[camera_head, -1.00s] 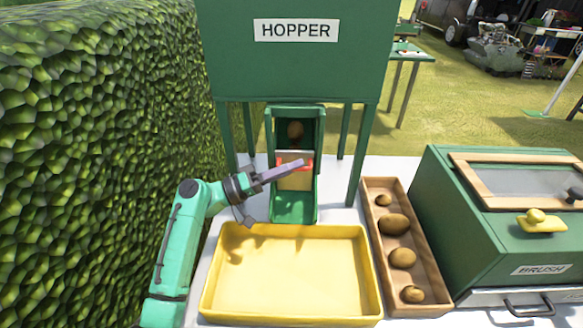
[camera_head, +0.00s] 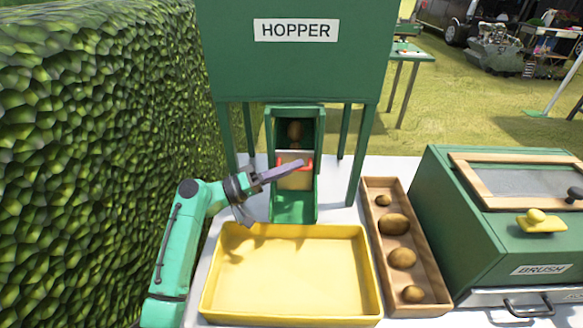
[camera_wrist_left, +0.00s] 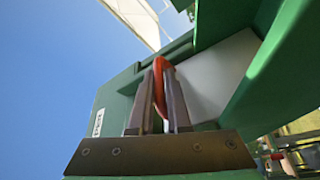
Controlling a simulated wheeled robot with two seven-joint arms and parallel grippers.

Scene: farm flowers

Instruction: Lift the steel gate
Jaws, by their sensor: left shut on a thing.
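The steel gate (camera_head: 295,181) is a pale plate standing across the green chute (camera_head: 294,207) below the hopper (camera_head: 296,70). Its red handle (camera_head: 309,163) shows beside my fingertips. My left gripper (camera_head: 300,164) reaches in from the left in front of the gate and is shut on the handle. In the left wrist view, the red handle (camera_wrist_left: 160,78) runs between the two dark fingers, next to a pale grey panel (camera_wrist_left: 218,75). The fingers hide part of the handle in the head view. My right gripper is out of view.
A potato (camera_head: 295,130) shows in the chute above the gate. An empty yellow tray (camera_head: 365,275) stands in front of the chute. A wooden trough (camera_head: 435,280) with several potatoes and a green brush box (camera_head: 450,235) stand to the right. A hedge (camera_head: 90,130) borders the left.

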